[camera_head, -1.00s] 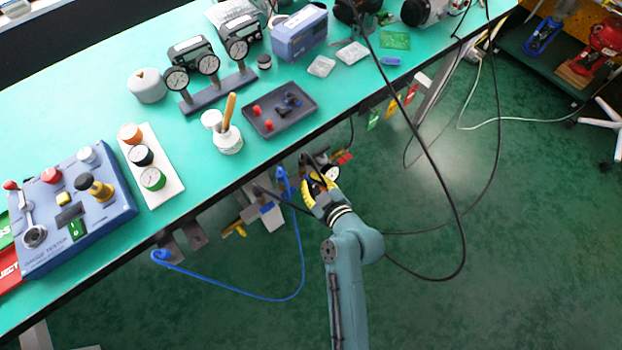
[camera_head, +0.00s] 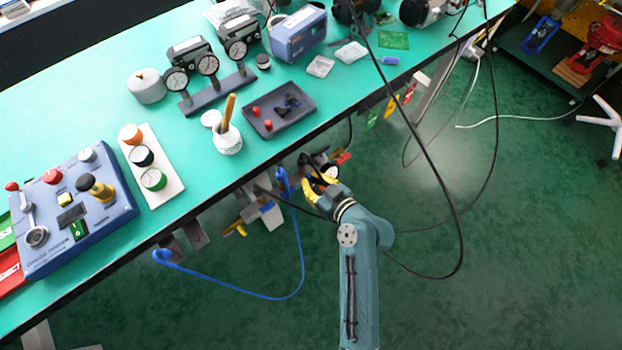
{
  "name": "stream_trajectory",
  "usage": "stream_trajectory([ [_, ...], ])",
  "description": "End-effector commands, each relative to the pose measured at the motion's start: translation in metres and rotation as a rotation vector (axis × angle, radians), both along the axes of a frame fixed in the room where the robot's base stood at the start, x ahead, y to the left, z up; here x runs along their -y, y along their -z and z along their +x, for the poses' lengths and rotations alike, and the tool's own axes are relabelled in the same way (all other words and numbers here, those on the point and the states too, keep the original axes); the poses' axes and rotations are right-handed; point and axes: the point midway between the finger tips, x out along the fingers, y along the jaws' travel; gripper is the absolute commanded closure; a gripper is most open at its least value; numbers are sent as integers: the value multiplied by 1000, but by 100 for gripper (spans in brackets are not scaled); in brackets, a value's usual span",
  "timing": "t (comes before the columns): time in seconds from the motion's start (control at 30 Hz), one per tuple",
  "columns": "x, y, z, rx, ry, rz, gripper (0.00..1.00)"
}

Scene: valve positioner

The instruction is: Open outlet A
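The valve positioner assembly (camera_head: 262,208) hangs at the front edge of the bench, with yellow and grey parts and a blue hose joined to it. A small round gauge (camera_head: 330,173) with a white face and a red part (camera_head: 344,158) shows at its right end. My gripper (camera_head: 312,180), with yellow and black fingers, is beside the gauge end of the assembly. Its fingertips are partly hidden among the dark fittings, and I cannot tell whether they touch or hold anything. I cannot make out which part is outlet A.
The green bench (camera_head: 70,130) runs above the assembly and carries a blue gauge tester (camera_head: 110,195), gauges on a stand (camera_head: 220,90) and a dark tray (camera_head: 300,100). The blue hose (camera_head: 235,293) loops below. Black cables (camera_head: 462,220) hang on the right. Open floor lies below.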

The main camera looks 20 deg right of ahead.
Motion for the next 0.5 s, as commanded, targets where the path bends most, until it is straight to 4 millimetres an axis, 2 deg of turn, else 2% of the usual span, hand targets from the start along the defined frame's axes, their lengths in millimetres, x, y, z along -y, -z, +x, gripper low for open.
stream_trajectory([
  [0.1,-1,4,-1,-7,0,2,100],
  [0.13,-1,4,-1,-7,0,2,90],
  [0.27,-1,3,-1,-5,0,1,65],
  [0.5,0,1,0,-2,0,0,63],
])
